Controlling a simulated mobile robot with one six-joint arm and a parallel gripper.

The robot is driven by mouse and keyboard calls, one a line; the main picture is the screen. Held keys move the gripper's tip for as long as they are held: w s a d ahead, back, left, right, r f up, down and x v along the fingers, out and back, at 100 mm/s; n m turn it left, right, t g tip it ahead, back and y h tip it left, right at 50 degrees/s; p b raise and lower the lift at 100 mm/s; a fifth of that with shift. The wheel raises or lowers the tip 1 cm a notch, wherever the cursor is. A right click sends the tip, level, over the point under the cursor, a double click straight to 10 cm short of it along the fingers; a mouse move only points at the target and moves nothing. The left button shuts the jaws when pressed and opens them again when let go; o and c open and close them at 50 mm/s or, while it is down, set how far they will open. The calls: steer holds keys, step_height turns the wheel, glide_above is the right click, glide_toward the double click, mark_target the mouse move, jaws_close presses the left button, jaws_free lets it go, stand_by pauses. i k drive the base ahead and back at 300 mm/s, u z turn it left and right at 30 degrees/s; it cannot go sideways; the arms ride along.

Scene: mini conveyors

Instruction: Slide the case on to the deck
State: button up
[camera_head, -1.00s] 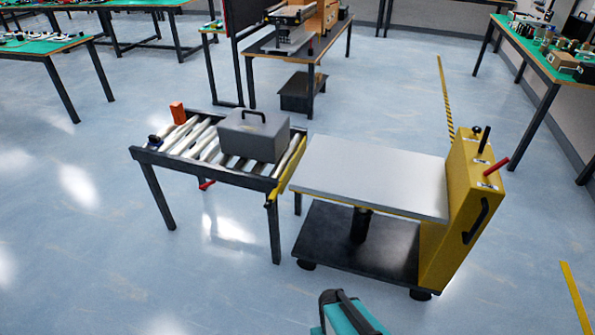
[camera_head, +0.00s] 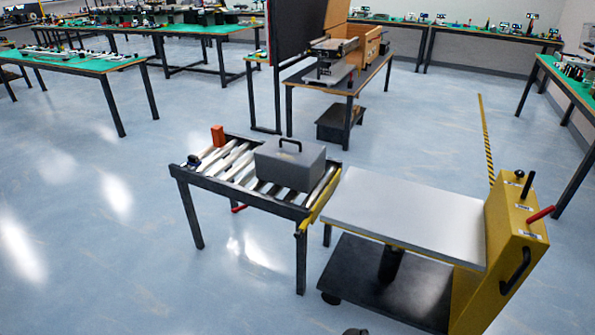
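The grey case (camera_head: 289,166) with a dark top handle sits on the roller conveyor (camera_head: 187,178), near its right end. The deck (camera_head: 405,216) is a flat light-grey plate on a wheeled lift cart, just right of the conveyor's end and empty. A yellow bar (camera_head: 319,202) runs along the conveyor's end beside the deck. The cart's yellow housing (camera_head: 488,290) stands at the deck's right side, with a red lever (camera_head: 540,214) and black levers on top. My gripper cannot be made out; only a small dark shape shows at the bottom edge.
A table with a machine (camera_head: 336,60) stands behind. The floor left and in front is clear.

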mark_target(295, 165)
steer(key=u, duration=0.55)
steer(key=i, duration=0.75)
steer(key=u, duration=1)
steer(key=i, duration=1.7)
steer(key=z, duration=0.05)
